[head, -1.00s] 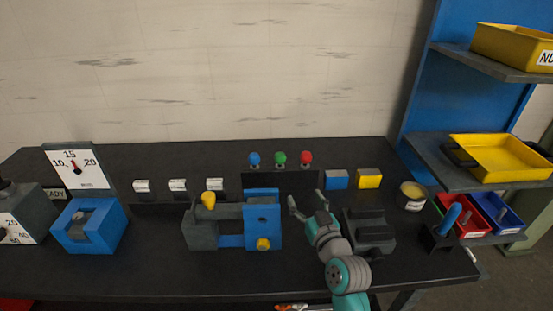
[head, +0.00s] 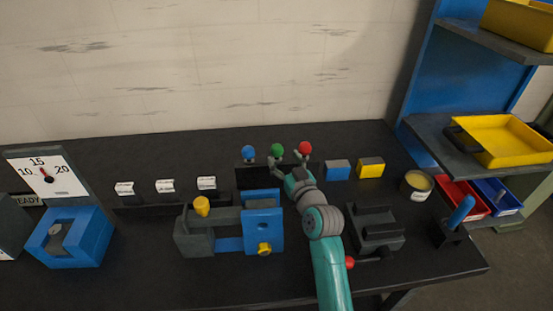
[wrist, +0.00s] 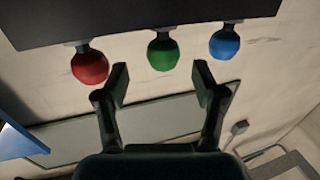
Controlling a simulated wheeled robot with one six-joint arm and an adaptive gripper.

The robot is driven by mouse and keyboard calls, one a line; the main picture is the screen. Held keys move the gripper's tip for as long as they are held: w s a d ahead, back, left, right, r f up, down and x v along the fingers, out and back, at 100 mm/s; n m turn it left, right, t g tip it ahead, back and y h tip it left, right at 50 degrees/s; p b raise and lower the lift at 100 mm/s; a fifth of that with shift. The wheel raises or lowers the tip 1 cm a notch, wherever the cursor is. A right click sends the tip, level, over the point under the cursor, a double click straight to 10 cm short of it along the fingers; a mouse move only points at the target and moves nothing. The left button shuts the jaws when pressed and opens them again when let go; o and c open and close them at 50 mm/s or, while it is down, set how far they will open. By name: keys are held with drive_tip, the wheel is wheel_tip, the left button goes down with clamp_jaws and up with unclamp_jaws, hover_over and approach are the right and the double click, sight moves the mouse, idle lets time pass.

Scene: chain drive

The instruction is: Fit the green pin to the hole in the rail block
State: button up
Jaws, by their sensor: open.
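The green pin (head: 277,150) stands in a dark rack between a blue-headed and a red-headed pin. In the wrist view the round green head (wrist: 162,54) lies just beyond and between my fingertips, apart from them. My gripper (head: 288,161) is open and empty at the rack; its spread fingers also show in the wrist view (wrist: 162,82). A grey and blue block assembly with yellow knobs (head: 263,222) stands left of my arm. A dark grooved block (head: 388,221) stands right of it.
The blue-headed pin (head: 248,152) and red-headed pin (head: 304,148) flank the green one closely. Blue-topped (head: 338,170) and yellow-topped (head: 371,168) blocks and a round tin (head: 416,185) stand to the right. The bench front left of centre is clear.

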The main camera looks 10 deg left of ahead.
sight(279, 153)
drive_tip(key=shift+x, duration=2.6)
drive_tip(key=shift+s+a, duration=0.1)
drive_tip(key=shift+a, duration=0.05)
drive_tip(key=shift+c, duration=0.2)
clamp_jaws()
drive_tip(key=shift+r, duration=0.1)
